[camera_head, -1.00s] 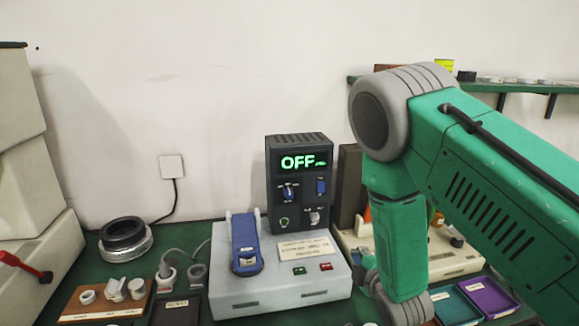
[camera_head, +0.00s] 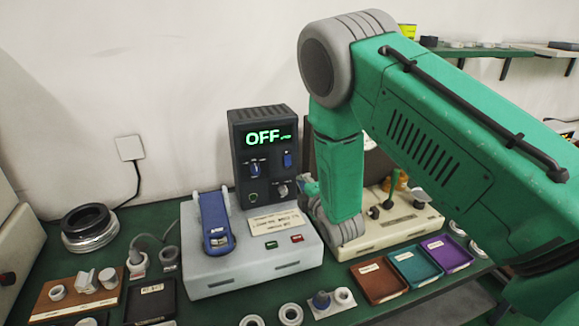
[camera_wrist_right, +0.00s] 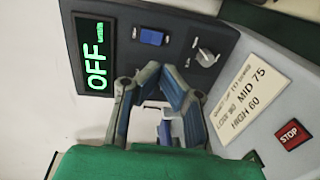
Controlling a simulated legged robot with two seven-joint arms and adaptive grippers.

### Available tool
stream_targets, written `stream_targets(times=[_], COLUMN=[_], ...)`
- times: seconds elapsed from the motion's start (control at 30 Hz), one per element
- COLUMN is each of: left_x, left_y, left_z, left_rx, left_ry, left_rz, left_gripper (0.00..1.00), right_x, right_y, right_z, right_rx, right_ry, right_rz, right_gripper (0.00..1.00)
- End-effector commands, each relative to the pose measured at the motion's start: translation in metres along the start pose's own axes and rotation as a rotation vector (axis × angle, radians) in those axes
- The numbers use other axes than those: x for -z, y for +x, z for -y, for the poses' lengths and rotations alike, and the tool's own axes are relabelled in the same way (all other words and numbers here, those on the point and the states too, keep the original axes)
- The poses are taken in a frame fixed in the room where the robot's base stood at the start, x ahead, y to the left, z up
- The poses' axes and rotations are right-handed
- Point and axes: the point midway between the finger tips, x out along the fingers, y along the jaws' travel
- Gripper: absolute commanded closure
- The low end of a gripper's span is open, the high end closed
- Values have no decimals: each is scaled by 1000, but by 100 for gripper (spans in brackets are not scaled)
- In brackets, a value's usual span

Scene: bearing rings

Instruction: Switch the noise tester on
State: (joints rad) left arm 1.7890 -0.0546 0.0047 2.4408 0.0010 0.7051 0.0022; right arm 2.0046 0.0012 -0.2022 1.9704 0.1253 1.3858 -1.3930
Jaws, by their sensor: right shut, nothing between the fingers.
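The noise tester (camera_head: 240,139) is a dark upright box behind a pale grey base. Its display (camera_head: 266,138) reads OFF in green, as in the right wrist view (camera_wrist_right: 95,55). Below the display are a blue-levered switch (camera_head: 255,169), a blue rocker (camera_head: 288,160) and a knob (camera_head: 281,190). The rocker (camera_wrist_right: 151,37) and knob (camera_wrist_right: 207,58) also show in the wrist view. My right gripper (camera_wrist_right: 160,75) is shut and empty in front of the panel; contact cannot be told. In the head view it is mostly hidden by my arm. My left gripper is out of view.
Coloured trays (camera_head: 415,265) are at right. Rings and a wooden board (camera_head: 45,300) are at front left. A wall shelf (camera_head: 480,53) is at upper right.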

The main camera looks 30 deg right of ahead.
Motion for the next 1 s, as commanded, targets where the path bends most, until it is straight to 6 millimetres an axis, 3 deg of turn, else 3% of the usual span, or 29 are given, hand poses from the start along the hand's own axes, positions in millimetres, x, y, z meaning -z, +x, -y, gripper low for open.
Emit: stream_targets(times=[0.2,0.43,0.63,1.0], left_x=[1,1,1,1], left_y=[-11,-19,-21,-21], left_z=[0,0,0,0], left_rx=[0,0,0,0], left_ry=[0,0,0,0], left_rz=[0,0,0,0], left_gripper=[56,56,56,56], right_x=[-1,0,0,0], right_y=[48,83,96,98], right_z=[-2,-1,0,0], right_rx=[-2,0,0,0], right_ry=[2,1,0,0], right_rz=[2,1,0,0], right_gripper=[100,100,100,100])
